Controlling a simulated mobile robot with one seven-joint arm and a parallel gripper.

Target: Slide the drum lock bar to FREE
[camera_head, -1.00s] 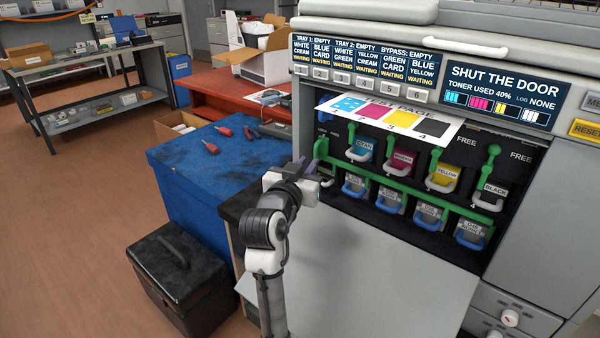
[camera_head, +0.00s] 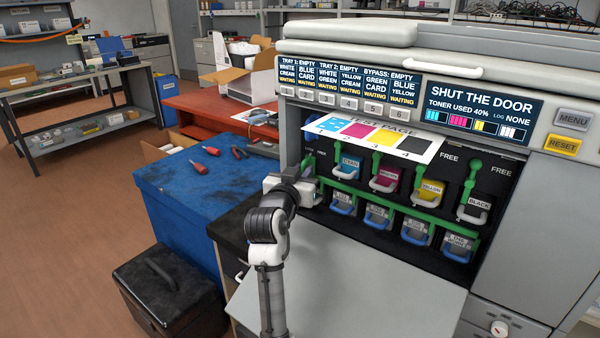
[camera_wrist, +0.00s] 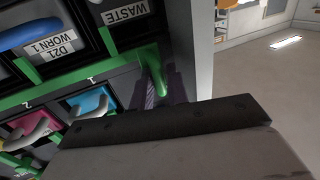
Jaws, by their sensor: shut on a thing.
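The green drum lock bar (camera_head: 400,208) runs across the open printer bay, between the upper row of toner cartridges and the lower row of drums. An upright green handle (camera_wrist: 156,68) stands at its left end. My gripper (camera_head: 316,192) is at that left end. In the wrist view its dark fingers (camera_wrist: 161,88) stand on either side of the green handle, shut on it. The fingertips are mostly hidden in the head view. FREE labels show at the bay's upper right; the small labels at the upper left are too small to read surely.
A printed test page (camera_head: 375,136) sticks out above the cartridges. Green levers stand in front of the toner slots, the black one (camera_head: 470,180) at right. The lowered door (camera_head: 350,285) lies below the bay. A blue-topped cabinet (camera_head: 195,175) stands left of my arm.

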